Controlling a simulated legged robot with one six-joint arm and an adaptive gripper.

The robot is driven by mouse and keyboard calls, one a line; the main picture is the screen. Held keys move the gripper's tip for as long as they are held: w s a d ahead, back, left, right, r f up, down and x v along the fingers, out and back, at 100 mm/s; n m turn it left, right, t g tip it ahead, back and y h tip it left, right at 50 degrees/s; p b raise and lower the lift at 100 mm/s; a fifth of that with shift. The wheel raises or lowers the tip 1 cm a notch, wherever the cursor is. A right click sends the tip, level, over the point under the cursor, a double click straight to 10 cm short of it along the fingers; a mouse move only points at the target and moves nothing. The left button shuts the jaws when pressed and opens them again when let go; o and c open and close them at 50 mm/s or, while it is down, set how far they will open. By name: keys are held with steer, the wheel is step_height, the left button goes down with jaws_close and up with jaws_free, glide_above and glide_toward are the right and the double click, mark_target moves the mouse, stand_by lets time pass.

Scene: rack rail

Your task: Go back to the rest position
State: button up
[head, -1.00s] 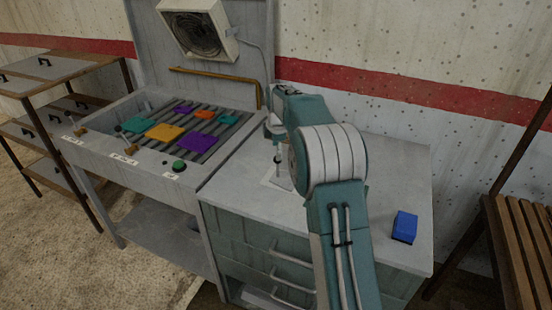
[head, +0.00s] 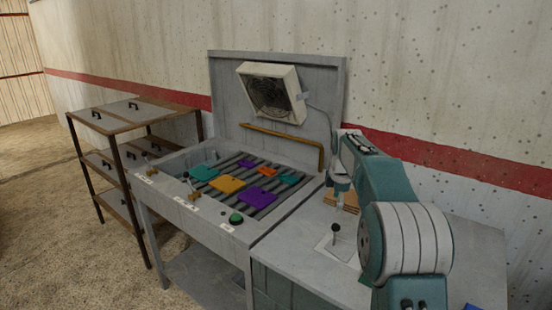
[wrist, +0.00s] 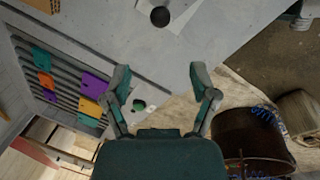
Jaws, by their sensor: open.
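My gripper (wrist: 160,78) is open and empty in the wrist view, with its two teal fingers spread apart. In the head view my gripper (head: 340,190) hangs above the grey cabinet top (head: 470,250), near the rack station, and my arm hides part of it. A black-knobbed lever (head: 335,228) stands on a pale plate on that top and also shows in the wrist view (wrist: 160,16), beyond the fingers. Nothing is between the fingers.
The rack station (head: 160,195) holds several coloured pieces on bars, with a green button (head: 236,218) at its front. A fan box (head: 272,92) hangs above. A shelf unit (head: 125,118) stands left. A blue block (head: 472,306) shows at the lower edge. A brown barrel (wrist: 255,135) is right.

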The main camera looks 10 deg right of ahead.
steer(key=s+a+r+m+t, duration=0.1)
steer(key=s+a+r+m, duration=0.35)
steer(key=s, duration=0.55)
steer(key=s+a+r+m+t, duration=0.1)
steer(key=s+a+r+m, duration=0.35)
steer(key=s, duration=0.55)
steer(key=s+a+f+m, duration=0.1)
steer(key=s+f+m, duration=0.2)
steer(key=s, duration=0.6)
steer(key=s+a+f+m+t, duration=0.1)
steer(key=s+a+f+m, duration=0.1)
steer(key=s, duration=0.8)
steer(key=shift+s+a+f+m, duration=0.2)
steer(key=shift+a+f+m, duration=0.1)
steer(key=shift+f+m, duration=0.5)
steer(key=shift+r, duration=0.1)
